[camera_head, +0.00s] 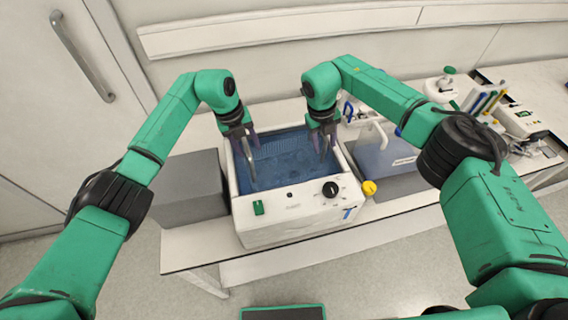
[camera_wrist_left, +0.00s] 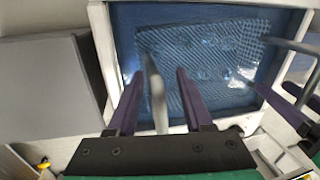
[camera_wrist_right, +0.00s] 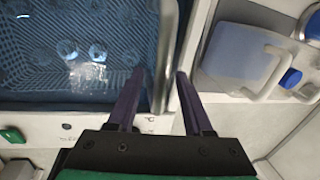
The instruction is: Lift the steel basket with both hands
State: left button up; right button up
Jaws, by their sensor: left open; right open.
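The steel basket (camera_head: 285,155) sits in the blue liquid of a white bath (camera_head: 290,215); its mesh also shows in the left wrist view (camera_wrist_left: 205,60) and the right wrist view (camera_wrist_right: 45,70). It has a bar handle at each side. My left gripper (camera_head: 245,150) is open over the left side of the basket, with the left handle (camera_wrist_left: 157,100) between its fingers. My right gripper (camera_head: 322,150) is open over the right side, with the right handle (camera_wrist_right: 167,50) between its fingers. Neither gripper is closed on its handle. Liquid partly blurs the basket's lower part.
A grey box (camera_head: 188,188) stands directly left of the bath. A blue container with a white handle (camera_head: 382,158) stands on its right. Bottles and a rack of coloured tools (camera_head: 487,102) are further right. The bath's front has a black knob (camera_head: 330,189).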

pick_arm(q)
jog(key=shift+s, duration=0.1)
grip_shut()
pick_arm(e)
jog(key=shift+s, duration=0.15)
grip_shut()
pick_arm(q)
jog(key=shift+f, duration=0.1)
pick_arm(e)
jog(key=shift+f, duration=0.1)
dwell(0.7)
